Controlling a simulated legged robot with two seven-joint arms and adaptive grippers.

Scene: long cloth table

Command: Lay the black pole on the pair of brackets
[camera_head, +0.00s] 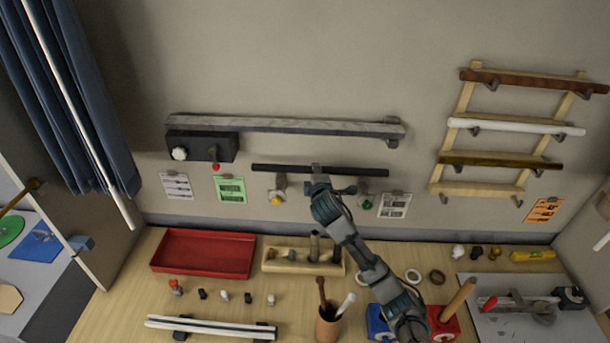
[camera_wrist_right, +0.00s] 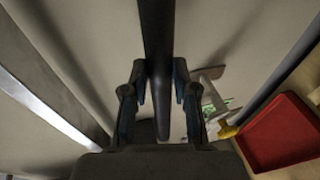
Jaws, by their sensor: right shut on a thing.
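The black pole (camera_head: 355,172) is level in front of the wall in the head view. My right gripper (camera_head: 319,170) is shut on it near its middle. In the right wrist view the pole (camera_wrist_right: 157,35) runs between the fingers of my right gripper (camera_wrist_right: 161,90). A bracket with a yellow knob (camera_head: 278,196) and one with a green knob (camera_head: 366,203) show on the wall just below the pole. One bracket (camera_wrist_right: 209,82) shows beside the pole in the right wrist view. I cannot tell whether the pole touches the brackets. My left gripper is out of view.
Above the pole is a grey wall rail (camera_head: 290,125) with a black box (camera_head: 205,147). A wooden rack (camera_head: 461,100) with several poles hangs at right. Below are a red tray (camera_head: 203,254), a wooden block (camera_head: 290,268) and a brown cup (camera_head: 328,326).

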